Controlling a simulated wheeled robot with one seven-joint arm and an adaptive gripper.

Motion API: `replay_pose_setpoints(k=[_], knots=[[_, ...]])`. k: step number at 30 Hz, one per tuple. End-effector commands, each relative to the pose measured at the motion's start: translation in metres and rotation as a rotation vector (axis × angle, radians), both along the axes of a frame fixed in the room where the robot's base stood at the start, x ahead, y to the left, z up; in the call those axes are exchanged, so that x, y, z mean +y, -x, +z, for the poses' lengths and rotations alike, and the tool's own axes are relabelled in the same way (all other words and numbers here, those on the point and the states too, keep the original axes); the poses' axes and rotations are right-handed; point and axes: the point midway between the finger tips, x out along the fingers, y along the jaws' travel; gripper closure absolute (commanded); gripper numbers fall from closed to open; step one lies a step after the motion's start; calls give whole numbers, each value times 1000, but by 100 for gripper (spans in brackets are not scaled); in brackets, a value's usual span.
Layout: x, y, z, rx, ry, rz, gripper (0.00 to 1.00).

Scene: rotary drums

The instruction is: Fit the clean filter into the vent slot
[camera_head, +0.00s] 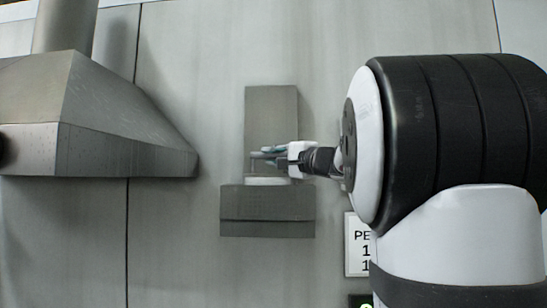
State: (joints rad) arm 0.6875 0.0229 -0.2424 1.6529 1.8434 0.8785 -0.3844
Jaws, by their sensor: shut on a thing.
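My gripper (264,154) reaches in from the right, in front of the grey vent on the wall. It is shut on a thin piece that I take to be part of the clean filter (265,181). The filter shows as a pale, narrow strip right above the lower grey box of the vent (267,212). The fingers hide part of it. I cannot tell whether the strip sits in the slot or just above it. A tall grey plate (270,108) rises behind the gripper.
A large grey hood (90,120) with a duct juts out on the left. A white sign (357,245) hangs at lower right, partly hidden by my arm. A small green light (367,306) shows below it. The wall between hood and vent is clear.

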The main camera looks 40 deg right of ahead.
Motion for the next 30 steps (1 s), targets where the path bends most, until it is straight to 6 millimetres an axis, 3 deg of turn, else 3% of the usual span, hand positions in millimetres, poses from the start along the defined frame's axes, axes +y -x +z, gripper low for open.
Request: replay_pose_setpoints(k=[30], knots=[[0,0,-11,-1,1,0,100]])
